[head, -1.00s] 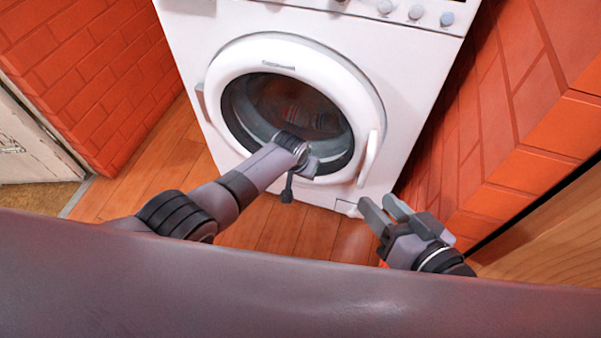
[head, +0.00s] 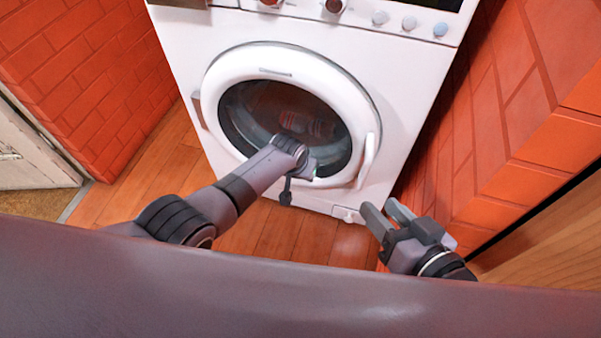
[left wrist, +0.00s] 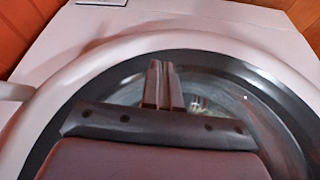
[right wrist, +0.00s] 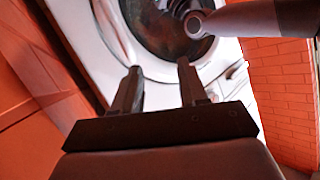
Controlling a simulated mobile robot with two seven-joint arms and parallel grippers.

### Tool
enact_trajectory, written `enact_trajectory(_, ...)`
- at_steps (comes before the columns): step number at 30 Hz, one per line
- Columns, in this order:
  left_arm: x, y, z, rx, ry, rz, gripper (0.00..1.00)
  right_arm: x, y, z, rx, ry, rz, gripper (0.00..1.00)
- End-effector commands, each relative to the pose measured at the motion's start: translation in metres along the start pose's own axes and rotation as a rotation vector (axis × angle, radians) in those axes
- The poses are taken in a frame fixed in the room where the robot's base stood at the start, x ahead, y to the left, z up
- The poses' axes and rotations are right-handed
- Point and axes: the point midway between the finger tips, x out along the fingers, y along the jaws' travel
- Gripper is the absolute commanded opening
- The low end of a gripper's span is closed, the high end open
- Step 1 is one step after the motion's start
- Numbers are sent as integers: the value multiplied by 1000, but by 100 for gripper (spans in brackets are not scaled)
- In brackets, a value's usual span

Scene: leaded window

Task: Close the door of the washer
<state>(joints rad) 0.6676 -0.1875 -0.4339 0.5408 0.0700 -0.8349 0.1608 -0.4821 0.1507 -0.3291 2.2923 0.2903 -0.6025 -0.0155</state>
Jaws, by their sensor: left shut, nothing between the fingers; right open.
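The white washer (head: 420,80) stands ahead with its round door (head: 350,88) facing me. The door's white ring looks close to flush with the front, with a thin dark line along its upper right; I cannot tell if it is latched. Its handle (head: 368,152) is on the right and its hinge (head: 196,108) on the left. My left gripper (head: 304,166) is at the lower middle of the door glass; in the left wrist view its fingers (left wrist: 163,88) are shut and empty before the glass. Contact is unclear. My right gripper (head: 383,207) is open and empty, below and right of the door.
Brick walls stand at the left (head: 75,80) and close along the washer's right side (head: 520,110). A wooden surface (head: 545,240) is at the lower right. Open wooden floor (head: 140,185) lies left of the washer.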

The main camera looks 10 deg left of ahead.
Motion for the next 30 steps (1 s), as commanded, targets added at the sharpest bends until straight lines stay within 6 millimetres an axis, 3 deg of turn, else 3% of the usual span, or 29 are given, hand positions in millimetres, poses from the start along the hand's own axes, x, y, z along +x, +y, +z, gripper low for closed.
enact_trajectory(1,-9,0,1,-1,-6,0,0,-5,1,-7,-12,-6,15,43)
enact_trajectory(6,-29,0,3,-2,-13,1,0,-16,12,-4,-62,-50,85,43)
enact_trajectory(15,-56,0,6,-1,-22,-1,0,-34,26,-8,-169,-90,175,43)
enact_trajectory(30,-61,0,8,-1,-25,-1,0,-39,30,-7,-201,-100,198,43)
